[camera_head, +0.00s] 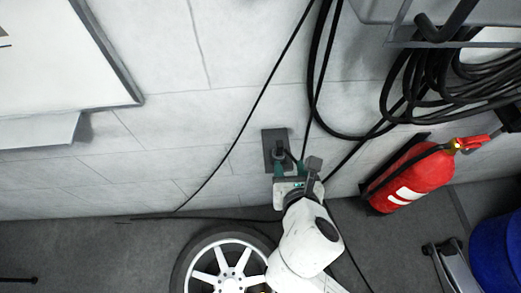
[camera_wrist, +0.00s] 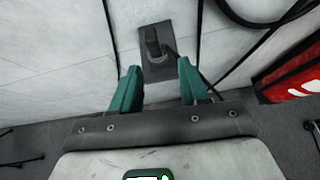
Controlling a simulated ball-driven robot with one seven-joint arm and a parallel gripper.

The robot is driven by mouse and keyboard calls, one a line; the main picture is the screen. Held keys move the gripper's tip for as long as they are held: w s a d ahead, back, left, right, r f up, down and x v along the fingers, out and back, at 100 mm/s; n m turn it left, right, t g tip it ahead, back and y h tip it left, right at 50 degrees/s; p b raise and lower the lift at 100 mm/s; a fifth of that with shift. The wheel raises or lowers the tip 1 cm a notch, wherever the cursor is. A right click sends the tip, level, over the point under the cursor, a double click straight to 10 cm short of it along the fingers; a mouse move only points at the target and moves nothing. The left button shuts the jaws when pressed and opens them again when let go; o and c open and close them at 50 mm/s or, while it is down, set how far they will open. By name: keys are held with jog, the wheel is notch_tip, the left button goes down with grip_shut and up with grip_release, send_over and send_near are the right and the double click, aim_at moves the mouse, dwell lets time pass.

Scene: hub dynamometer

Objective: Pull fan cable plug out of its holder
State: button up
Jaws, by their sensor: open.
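The fan cable plug (camera_wrist: 152,42) is a dark, stubby piece seated in a dark grey rectangular holder plate (camera_wrist: 172,68) on the pale wall. A cable runs from it down to the right. In the head view the holder (camera_head: 268,139) is on the wall just above my gripper (camera_head: 290,168), which hides part of the plug. My gripper (camera_wrist: 160,86) shows two green fingers, spread apart and empty. The plug lies beyond the fingertips, roughly between them in the wrist view, and appears apart from them.
A red fire extinguisher (camera_head: 412,178) hangs on the wall to the right. Coiled black hoses (camera_head: 435,90) hang above it, and loose black cables cross the wall near the holder. A wheel (camera_head: 226,262) stands below my gripper. A blue drum (camera_head: 497,252) is at lower right.

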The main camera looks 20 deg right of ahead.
aim_at(280, 147)
jog(key=shift+n, duration=0.3)
jog(key=b+x, duration=0.1)
jog(key=x, duration=0.1)
jog(key=b+x, duration=0.1)
jog(key=x, duration=0.1)
jog(key=a+b+x, duration=0.1)
jog(key=x, duration=0.1)
jog(key=shift+w+r+b, duration=0.2)
jog(key=shift+w+b, duration=0.15)
jog(key=shift+x, duration=1.5)
grip_shut()
jog(key=shift+r+p, duration=0.75)
jog(key=shift+p, duration=0.7)
jog(key=shift+r+p, duration=2.05)
jog(key=shift+p, duration=0.6)
